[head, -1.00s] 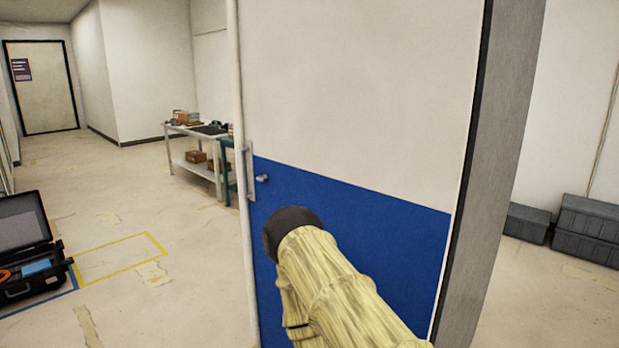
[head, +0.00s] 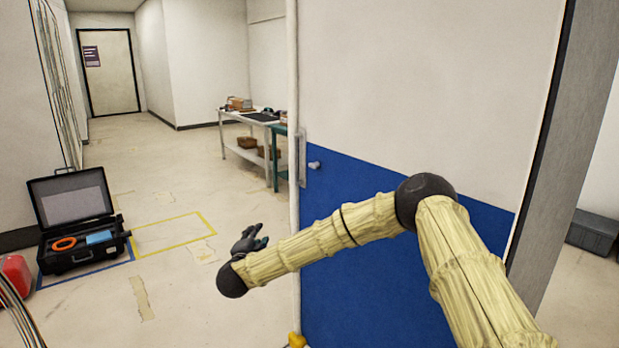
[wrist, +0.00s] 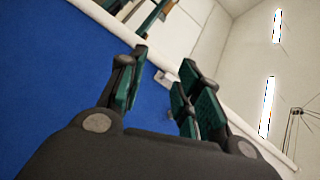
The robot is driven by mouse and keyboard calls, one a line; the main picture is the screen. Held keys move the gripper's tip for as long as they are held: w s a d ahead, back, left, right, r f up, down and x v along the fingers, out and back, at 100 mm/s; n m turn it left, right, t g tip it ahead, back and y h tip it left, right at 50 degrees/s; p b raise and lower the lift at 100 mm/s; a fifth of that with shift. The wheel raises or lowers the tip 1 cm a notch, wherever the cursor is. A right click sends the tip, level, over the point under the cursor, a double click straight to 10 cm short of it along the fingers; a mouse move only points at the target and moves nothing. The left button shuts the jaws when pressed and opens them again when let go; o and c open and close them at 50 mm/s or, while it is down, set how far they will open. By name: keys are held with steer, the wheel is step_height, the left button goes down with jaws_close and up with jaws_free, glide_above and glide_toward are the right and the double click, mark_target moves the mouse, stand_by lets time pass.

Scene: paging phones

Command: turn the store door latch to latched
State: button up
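The store door (head: 420,100) is white above and blue below, standing at the right of the head view. Its latch, a small grey knob (head: 314,165) beside a metal plate (head: 301,158), sits near the door's left edge. The way the latch is turned is too small to tell. My gripper (head: 258,238) is left of the door edge and below the latch, apart from it. In the wrist view my gripper (wrist: 163,60) has its fingers spread with nothing between them. A pale fitting (wrist: 161,77) on the blue panel shows beyond them, probably the latch plate.
An open black case (head: 85,255) lies on the floor at left, near a red object (head: 14,276). A bench (head: 243,152) with boxes stands behind the door edge.

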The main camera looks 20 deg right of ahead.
mark_target(312, 167)
steer(key=w+d+r+m+g+h, duration=0.25)
steer(key=d+r+m, duration=0.25)
steer(key=d+r, duration=0.25)
steer(key=w+d+r+m+g+h, duration=0.2)
steer(key=d+r+m+h, duration=0.3)
steer(key=r, duration=0.4)
steer(key=shift+n+y, duration=0.35)
steer(key=shift+n, duration=0.05)
steer(key=p+x, duration=0.2)
steer(key=x, duration=0.9)
steer(key=shift+d+r, duration=0.1)
steer(key=shift+d, duration=0.05)
steer(key=shift+c, duration=0.2)
jaws_close()
